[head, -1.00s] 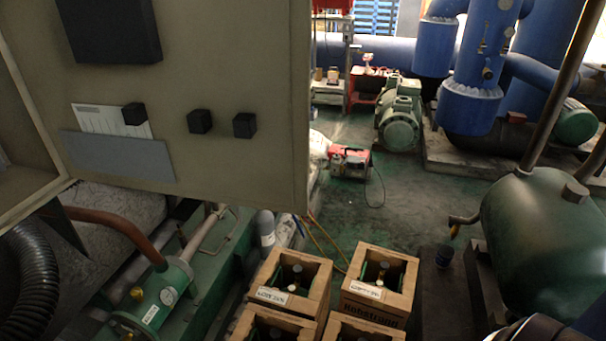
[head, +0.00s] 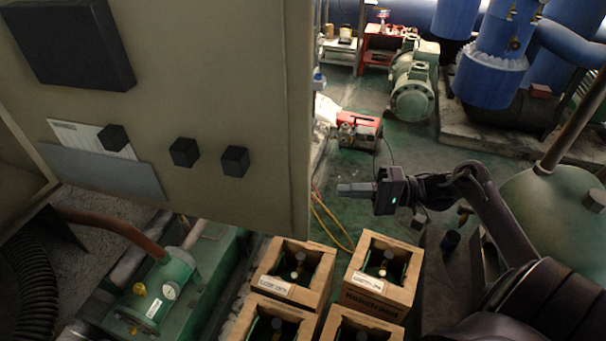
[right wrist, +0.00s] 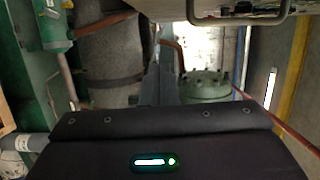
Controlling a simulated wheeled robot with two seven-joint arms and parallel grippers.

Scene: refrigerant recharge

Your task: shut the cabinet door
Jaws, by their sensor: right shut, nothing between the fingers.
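The cabinet door (head: 225,85) is a beige panel that stands open across the left of the head view. Its visible face carries a dark box, several small black knobs and a grey document pocket (head: 103,172) with a paper in it. Part of the cabinet body (head: 22,165) shows at the left edge. My right gripper (head: 345,190) is shut and empty, to the right of the door's free edge and apart from it in the picture, pointing left. In the right wrist view its fingers (right wrist: 160,85) point at green and grey machinery. My left gripper is not in view.
Wooden crates (head: 383,275) with bottles stand on the floor below my right gripper. A green tank (head: 545,235) is at the right. A red machine (head: 358,130) and a green motor (head: 413,80) stand behind. Green pipework (head: 160,290) lies below the door.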

